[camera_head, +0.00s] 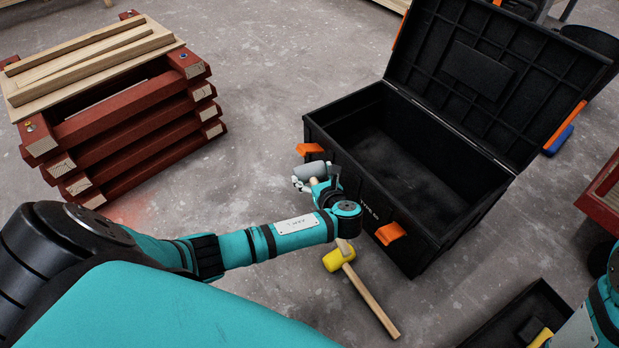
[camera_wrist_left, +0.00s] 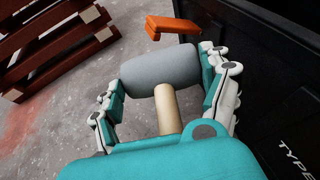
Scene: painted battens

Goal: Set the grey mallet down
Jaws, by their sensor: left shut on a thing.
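The grey mallet (camera_head: 309,171) is held by my left gripper (camera_head: 313,184), in front of the black toolbox's front wall. In the left wrist view its grey head (camera_wrist_left: 160,72) lies across beyond the fingers, and its wooden handle (camera_wrist_left: 168,112) runs back between them. The two fingers of my left gripper (camera_wrist_left: 168,105) stand on either side of the handle; their grip on it is partly hidden by the teal housing. I cannot tell the mallet's exact height above the floor. My right gripper is outside the views.
The open black toolbox (camera_head: 330,128) with orange latches looks empty. A yellow mallet (camera_head: 338,260) lies on the floor before it. Red battens (camera_head: 140,115) are stacked at left with bare wood strips on top. A black tray (camera_head: 500,322) is lower right. Floor between stack and toolbox is clear.

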